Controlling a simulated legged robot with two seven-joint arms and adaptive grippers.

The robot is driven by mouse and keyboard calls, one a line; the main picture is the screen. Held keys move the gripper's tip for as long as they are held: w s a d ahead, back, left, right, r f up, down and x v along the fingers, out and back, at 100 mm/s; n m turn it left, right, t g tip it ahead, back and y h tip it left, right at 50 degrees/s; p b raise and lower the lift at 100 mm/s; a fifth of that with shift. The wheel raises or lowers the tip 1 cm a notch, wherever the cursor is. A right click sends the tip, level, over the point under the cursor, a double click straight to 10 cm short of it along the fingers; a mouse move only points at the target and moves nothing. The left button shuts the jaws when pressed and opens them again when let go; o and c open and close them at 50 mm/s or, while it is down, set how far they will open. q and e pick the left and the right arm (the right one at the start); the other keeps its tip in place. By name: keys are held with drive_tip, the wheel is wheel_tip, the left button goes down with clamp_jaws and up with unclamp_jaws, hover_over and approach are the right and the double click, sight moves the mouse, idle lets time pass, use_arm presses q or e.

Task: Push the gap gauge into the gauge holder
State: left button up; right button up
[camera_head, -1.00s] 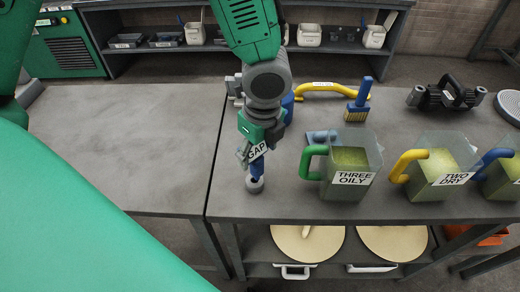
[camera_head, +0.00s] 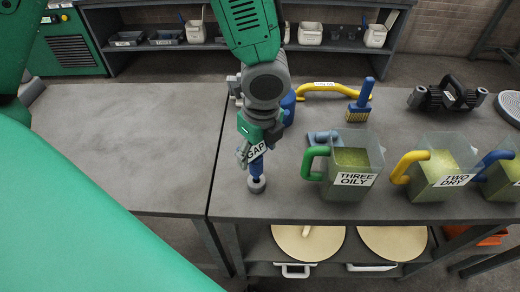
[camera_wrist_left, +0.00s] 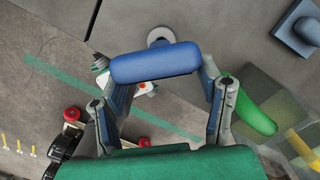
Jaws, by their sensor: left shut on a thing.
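The gauge points down near the front left edge of the right-hand table. A grey round piece (camera_head: 257,185) shows at its lower end; I cannot tell whether it belongs to the gauge or is the gauge holder. In the left wrist view the blue handle (camera_wrist_left: 155,63) lies across both fingers (camera_wrist_left: 162,80), with a pale round piece (camera_wrist_left: 160,36) partly hidden behind it. My right gripper is not in view.
A clear THREE OILY jug (camera_head: 350,160) with a green handle stands close on the right, a TWO DRY jug (camera_head: 445,168) beyond it. A small blue-grey block (camera_head: 322,137), brush (camera_head: 360,105) and yellow handle (camera_head: 322,87) lie behind. The left table (camera_head: 130,140) is bare.

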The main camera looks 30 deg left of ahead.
use_arm(q)
drive_tip(key=shift+a+f, duration=0.2)
drive_tip(key=shift+a, duration=0.35)
drive_tip(key=shift+d, duration=0.1)
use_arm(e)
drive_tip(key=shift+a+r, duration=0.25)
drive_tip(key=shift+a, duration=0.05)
use_arm(q)
drive_tip(key=shift+d, duration=0.35)
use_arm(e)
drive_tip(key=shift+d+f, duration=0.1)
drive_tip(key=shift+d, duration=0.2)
use_arm(q)
drive_tip(key=shift+f, duration=0.15)
drive_tip(key=shift+a+f, duration=0.15)
drive_tip(key=shift+f, duration=0.15)
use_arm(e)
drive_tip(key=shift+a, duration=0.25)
use_arm(q)
drive_tip(key=shift+d, duration=0.2)
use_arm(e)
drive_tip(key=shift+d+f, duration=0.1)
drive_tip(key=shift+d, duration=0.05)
use_arm(q)
drive_tip(key=shift+f, duration=0.65)
drive_tip(key=shift+f, duration=0.35)
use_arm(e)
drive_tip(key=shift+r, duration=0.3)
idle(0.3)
